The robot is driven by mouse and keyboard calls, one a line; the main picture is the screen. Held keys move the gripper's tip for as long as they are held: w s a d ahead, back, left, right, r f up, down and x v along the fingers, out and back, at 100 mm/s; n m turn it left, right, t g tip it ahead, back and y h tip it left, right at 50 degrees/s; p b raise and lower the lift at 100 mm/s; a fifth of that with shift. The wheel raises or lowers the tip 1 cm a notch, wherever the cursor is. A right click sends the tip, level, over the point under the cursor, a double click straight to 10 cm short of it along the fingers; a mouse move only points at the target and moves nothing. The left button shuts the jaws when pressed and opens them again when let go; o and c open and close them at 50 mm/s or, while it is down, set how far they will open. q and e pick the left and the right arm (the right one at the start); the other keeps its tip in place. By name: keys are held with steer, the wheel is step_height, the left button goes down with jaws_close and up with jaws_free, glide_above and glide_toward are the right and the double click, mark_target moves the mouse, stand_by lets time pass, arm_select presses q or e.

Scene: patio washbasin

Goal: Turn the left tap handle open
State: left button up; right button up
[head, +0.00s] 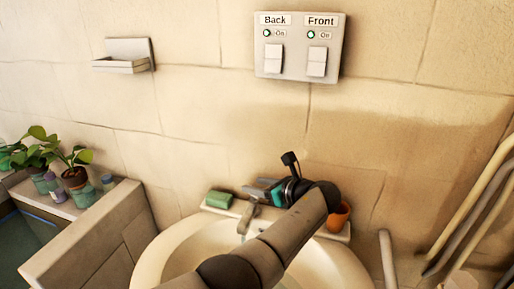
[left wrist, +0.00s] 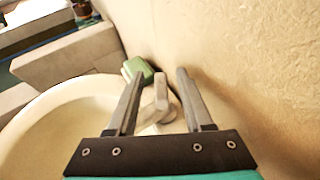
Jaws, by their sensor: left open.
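The pale grey tap (head: 247,218) stands at the back rim of the cream washbasin (head: 165,250). Its left and right handles cannot be told apart in the head view, as my arm and gripper cover part of the tap area. My left gripper (head: 256,190) is above the back of the basin, close to the tap, with its fingers pointing left. In the left wrist view the left gripper (left wrist: 157,82) is open, with a pale tap part (left wrist: 160,98) showing between its fingers. I cannot tell whether either finger touches it. My right gripper is in neither view.
A green soap bar (head: 219,199) lies on the rim left of the tap. A terracotta pot (head: 340,216) stands to the right. A switch panel (head: 300,46) and soap shelf (head: 122,64) are on the wall. Potted plants (head: 74,172) stand left; hoses (head: 470,210) hang right.

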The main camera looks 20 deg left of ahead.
arm_select(q)
step_height(320, 180, up, 18)
steer(key=p, duration=0.4)
steer(key=shift+r, duration=0.15)
steer(key=shift+o, duration=0.4)
